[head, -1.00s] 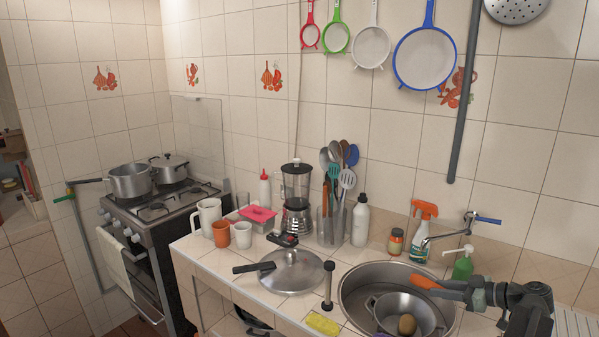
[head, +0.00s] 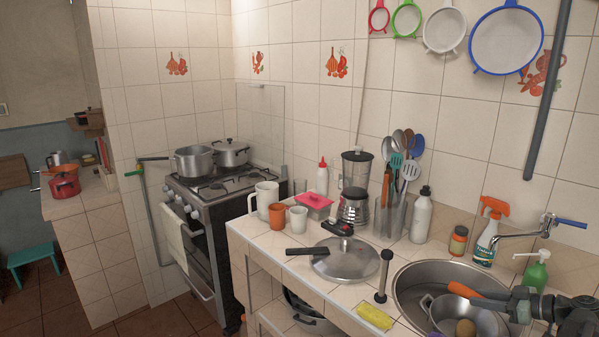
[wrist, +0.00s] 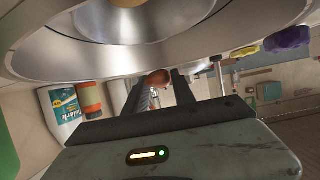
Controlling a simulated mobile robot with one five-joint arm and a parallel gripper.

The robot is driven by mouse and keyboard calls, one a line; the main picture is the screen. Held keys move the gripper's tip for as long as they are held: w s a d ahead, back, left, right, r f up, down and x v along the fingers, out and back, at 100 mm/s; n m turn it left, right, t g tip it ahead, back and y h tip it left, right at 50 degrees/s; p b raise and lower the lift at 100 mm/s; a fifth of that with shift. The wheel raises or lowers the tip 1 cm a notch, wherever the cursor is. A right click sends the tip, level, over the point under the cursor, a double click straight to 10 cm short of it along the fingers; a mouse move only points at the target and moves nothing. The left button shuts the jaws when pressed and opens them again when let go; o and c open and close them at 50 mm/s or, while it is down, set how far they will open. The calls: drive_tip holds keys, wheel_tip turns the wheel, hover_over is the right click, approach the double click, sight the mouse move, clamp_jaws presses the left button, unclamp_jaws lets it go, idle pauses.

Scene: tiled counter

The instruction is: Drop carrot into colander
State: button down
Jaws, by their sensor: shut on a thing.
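An orange carrot (head: 464,290) is held in my gripper (head: 482,299) at the lower right of the head view. My gripper is shut on one end of it, and the other end points left. In the wrist view the carrot (wrist: 157,78) shows between the two dark fingers. A metal colander-like pot (head: 441,314) sits in the sink, with a round brown potato (head: 465,328) in it. The carrot appears above its far rim in the head view; the height gap is hard to tell. The bottom of the pot is cut off by the frame edge.
The sink (head: 402,283) surrounds the pot. A spray bottle (head: 487,240), green soap bottle (head: 536,272) and tap (head: 520,236) stand behind. A yellow sponge (head: 375,317), dark upright rod (head: 383,275) and pan lid (head: 345,262) are to the left.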

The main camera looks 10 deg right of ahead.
drive_tip(key=c, duration=1)
unclamp_jaws()
drive_tip(key=shift+o, duration=0.2)
drive_tip(key=p+v, duration=0.3)
drive_tip(key=v, duration=0.5)
drive_tip(key=shift+w, duration=0.1)
